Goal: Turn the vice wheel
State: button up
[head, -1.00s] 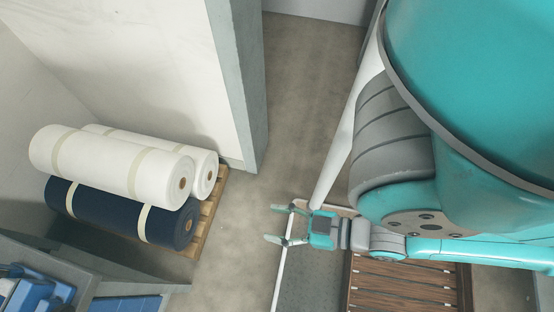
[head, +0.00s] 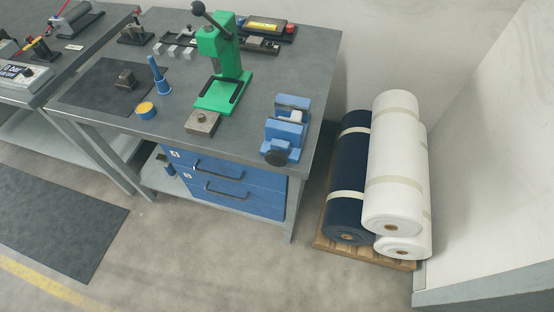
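A blue vice (head: 288,122) stands at the right front corner of the grey workbench (head: 235,149). Its dark round wheel (head: 275,158) faces the front, at the bench's front edge. A pale piece shows at the top between the jaws; I cannot tell whether it is held. My gripper is not in the head view now, so its state does not show.
A green press (head: 220,70) stands left of the vice, with a small metal block (head: 202,122) before it. Blue drawers (head: 222,184) sit under the bench. Fabric rolls (head: 392,165) on a wooden pallet (head: 333,246) stand to the right.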

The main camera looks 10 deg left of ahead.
aim_at(275, 158)
jog(key=k+j, duration=0.15)
jog(key=j, duration=0.25)
jog(key=k+j, duration=0.1)
jog(key=j, duration=0.3)
jog(key=k+j, duration=0.15)
jog(key=j, duration=0.25)
jog(key=k+j, duration=0.15)
jog(key=j, duration=0.25)
jog(key=z, duration=0.05)
